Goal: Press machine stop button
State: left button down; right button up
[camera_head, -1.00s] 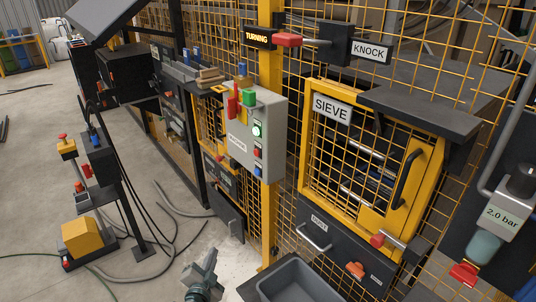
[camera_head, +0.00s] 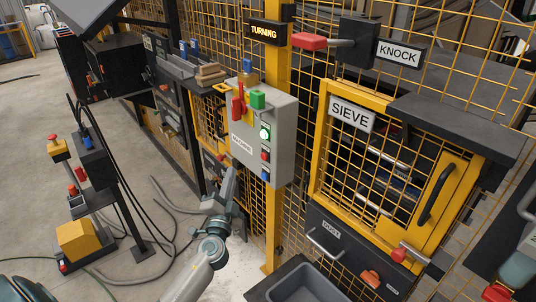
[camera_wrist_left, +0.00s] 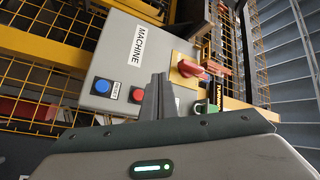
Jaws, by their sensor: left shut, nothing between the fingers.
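The grey machine control box (camera_head: 281,142) hangs on the yellow post, with a MACHINE label and a column of buttons: a lit green one (camera_head: 265,133), a red one (camera_head: 265,155) and a blue one (camera_head: 265,174). Their small labels are too small to read. My left gripper (camera_head: 232,176) is shut and empty, pointing up at the box's lower left, apart from the red button in the picture. In the left wrist view the shut fingers (camera_wrist_left: 156,92) stand just right of the red button (camera_wrist_left: 136,98); contact cannot be told. The blue button (camera_wrist_left: 103,86) is clear.
A red switch (camera_head: 238,105) on a yellow plate and a green padlock-like piece (camera_head: 257,99) stick out from the box's top. The SIEVE door (camera_head: 326,150) with yellow mesh is at right. A grey bin (camera_head: 303,286) stands below. A TURNING sign (camera_head: 264,31) is lit above.

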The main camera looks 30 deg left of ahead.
aim_at(264, 156)
pick_arm(q)
jog(key=shift+w+d, duration=0.1)
jog(key=shift+w, duration=0.05)
pick_arm(e)
jog(key=shift+s, duration=0.1)
